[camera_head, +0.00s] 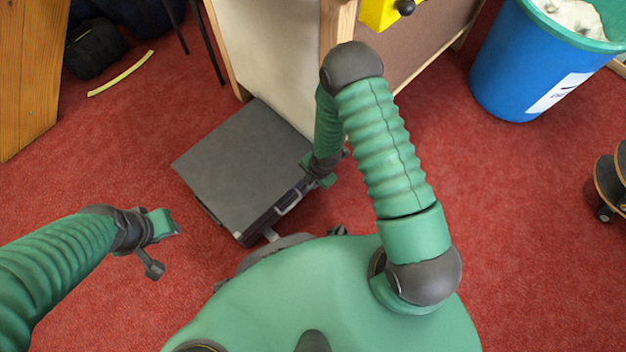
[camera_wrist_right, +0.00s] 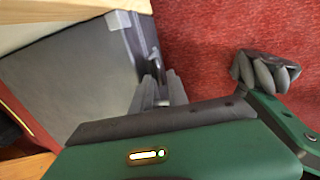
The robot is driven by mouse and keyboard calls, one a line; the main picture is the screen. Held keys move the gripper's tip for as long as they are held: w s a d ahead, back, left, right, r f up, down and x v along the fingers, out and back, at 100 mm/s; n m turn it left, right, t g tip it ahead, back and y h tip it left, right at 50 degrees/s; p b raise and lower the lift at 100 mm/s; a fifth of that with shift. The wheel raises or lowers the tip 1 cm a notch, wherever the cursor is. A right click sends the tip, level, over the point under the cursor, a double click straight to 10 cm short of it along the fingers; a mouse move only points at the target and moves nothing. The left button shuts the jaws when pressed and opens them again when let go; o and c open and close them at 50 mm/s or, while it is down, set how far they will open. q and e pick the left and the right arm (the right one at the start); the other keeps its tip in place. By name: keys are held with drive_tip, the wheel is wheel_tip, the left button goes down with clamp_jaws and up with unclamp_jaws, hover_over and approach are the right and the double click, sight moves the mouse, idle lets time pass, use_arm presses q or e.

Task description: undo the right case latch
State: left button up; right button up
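A dark grey case (camera_head: 240,160) lies flat on the red floor; its front side, with lighter metal fittings (camera_head: 289,203), faces the lower right. In the right wrist view the case (camera_wrist_right: 75,80) fills the left, and a small metal latch (camera_wrist_right: 154,60) shows on its edge. My right gripper (camera_head: 328,172) is at the case's right front corner. In the right wrist view my right gripper (camera_wrist_right: 217,83) is open, one ridged finger close to the case edge near the latch, the other over carpet. Contact cannot be told. My left gripper (camera_head: 160,246) is open and empty, left of the case.
A pale panel with a wooden post (camera_head: 338,22) stands directly behind the case. A blue bin (camera_head: 510,65) stands at the upper right and a skateboard (camera_head: 612,185) at the right edge. A yellow strip (camera_head: 122,74) lies at the upper left.

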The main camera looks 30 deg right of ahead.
clamp_jaws()
idle(1.4)
